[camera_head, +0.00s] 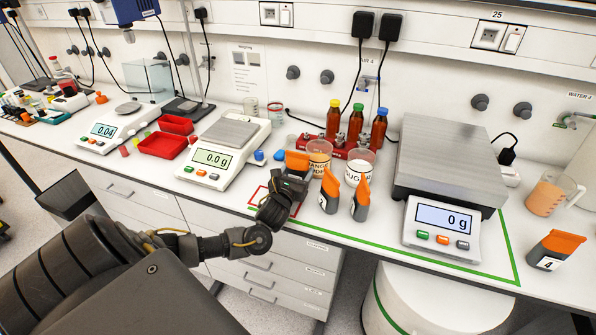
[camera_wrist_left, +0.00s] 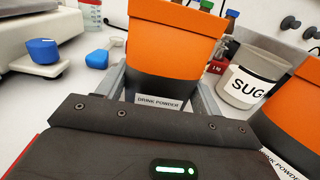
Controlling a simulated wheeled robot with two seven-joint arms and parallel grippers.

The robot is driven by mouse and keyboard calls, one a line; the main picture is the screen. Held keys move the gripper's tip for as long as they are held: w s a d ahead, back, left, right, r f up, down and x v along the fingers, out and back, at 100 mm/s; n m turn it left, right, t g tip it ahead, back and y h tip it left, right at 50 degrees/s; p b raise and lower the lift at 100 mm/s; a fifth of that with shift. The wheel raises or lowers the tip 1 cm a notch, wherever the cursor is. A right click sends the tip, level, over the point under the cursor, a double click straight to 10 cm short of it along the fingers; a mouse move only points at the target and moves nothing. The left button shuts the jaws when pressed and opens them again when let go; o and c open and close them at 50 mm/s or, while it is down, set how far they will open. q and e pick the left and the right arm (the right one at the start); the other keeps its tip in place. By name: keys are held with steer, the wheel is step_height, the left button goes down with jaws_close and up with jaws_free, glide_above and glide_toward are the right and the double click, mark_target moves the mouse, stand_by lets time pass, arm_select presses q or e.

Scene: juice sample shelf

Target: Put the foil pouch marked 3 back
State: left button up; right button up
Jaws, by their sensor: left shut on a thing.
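My left gripper (camera_head: 288,184) is shut on an orange-topped, dark grey foil pouch (camera_head: 297,160). In the left wrist view this pouch (camera_wrist_left: 172,50) stands upright between the two fingers, with a "DRINK POWDER" label; its number is hidden. The gripper is just behind a red square outline (camera_head: 254,196) on the bench. Two similar pouches stand to the right: one (camera_head: 329,190) and another (camera_head: 360,199), their numbers too small to read surely. A pouch marked 4 (camera_head: 555,250) stands alone at the far right. My right gripper is not in view.
Behind the pouches are an orange powder cup (camera_head: 319,152), a sugar cup (camera_head: 360,167) and bottles in a red rack (camera_head: 333,118). A small scale (camera_head: 227,150) stands left, a large scale (camera_head: 446,160) right. Free bench lies between the large scale and pouch 4.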

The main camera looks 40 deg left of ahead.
arm_select(q)
steer(key=shift+f, duration=0.1)
steer(key=o, duration=1.2)
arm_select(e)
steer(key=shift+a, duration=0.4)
arm_select(q)
steer(key=shift+o, duration=0.2)
steer(key=b+v, duration=0.1)
steer(key=v, duration=1.1)
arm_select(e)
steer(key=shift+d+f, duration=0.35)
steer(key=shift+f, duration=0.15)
arm_select(q)
steer(key=shift+d, duration=0.15)
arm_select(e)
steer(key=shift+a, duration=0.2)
